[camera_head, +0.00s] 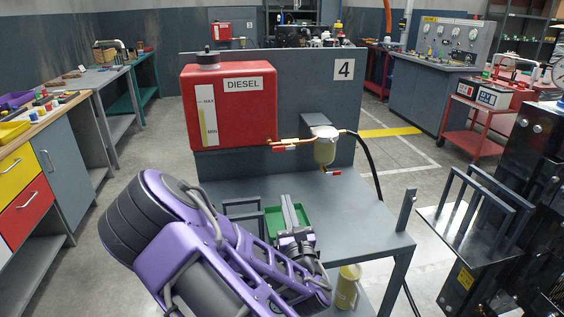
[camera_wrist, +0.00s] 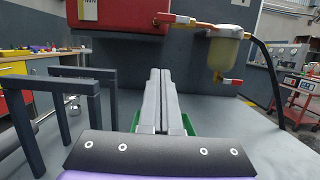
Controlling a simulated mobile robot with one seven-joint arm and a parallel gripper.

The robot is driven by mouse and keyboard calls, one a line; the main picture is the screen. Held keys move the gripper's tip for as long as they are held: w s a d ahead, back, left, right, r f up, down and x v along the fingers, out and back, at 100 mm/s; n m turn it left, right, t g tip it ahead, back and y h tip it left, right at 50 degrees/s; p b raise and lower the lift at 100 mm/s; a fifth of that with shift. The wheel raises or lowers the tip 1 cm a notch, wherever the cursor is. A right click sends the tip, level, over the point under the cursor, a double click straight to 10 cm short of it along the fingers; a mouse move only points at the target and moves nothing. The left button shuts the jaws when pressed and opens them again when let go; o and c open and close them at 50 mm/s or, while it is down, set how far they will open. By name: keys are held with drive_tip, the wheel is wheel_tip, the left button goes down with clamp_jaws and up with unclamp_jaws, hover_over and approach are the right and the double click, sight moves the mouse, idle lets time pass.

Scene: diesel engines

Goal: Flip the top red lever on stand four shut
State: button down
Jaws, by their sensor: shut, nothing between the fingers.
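Stand four carries a red diesel tank (camera_head: 230,110) and a filter bowl (camera_head: 325,149). The top red lever (camera_head: 285,147), with a white section, sits at the pipe between tank and filter and lies roughly along the pipe. In the wrist view the top lever (camera_wrist: 182,20) is near the upper edge. A second red lever (camera_head: 331,173) is under the filter; it also shows in the wrist view (camera_wrist: 232,81). My gripper (camera_head: 287,199) is shut and empty, below and apart from the top lever. Its closed fingers (camera_wrist: 160,72) point toward the stand's back panel.
A green tray (camera_head: 270,222) lies on the stand's grey tabletop (camera_head: 365,225), beside and below my gripper. A dark metal frame (camera_wrist: 70,85) rises at left in the wrist view. A black hose (camera_head: 370,160) hangs right of the filter. The tabletop's right part is clear.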

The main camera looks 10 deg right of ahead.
sight(283, 147)
drive_tip(key=shift+w, duration=0.1)
drive_tip(key=w+r+p, duration=0.1)
drive_tip(key=w+r, duration=0.5)
drive_tip(key=w, duration=0.3)
drive_tip(key=shift+w+a+r+p, duration=0.15)
drive_tip(key=shift+w+r+p, duration=0.1)
drive_tip(key=shift+p, duration=0.1)
idle(0.3)
drive_tip(key=shift+r+m+h+b, duration=0.1)
drive_tip(key=shift+m+h+b, duration=0.25)
drive_tip(key=shift+m, duration=0.75)
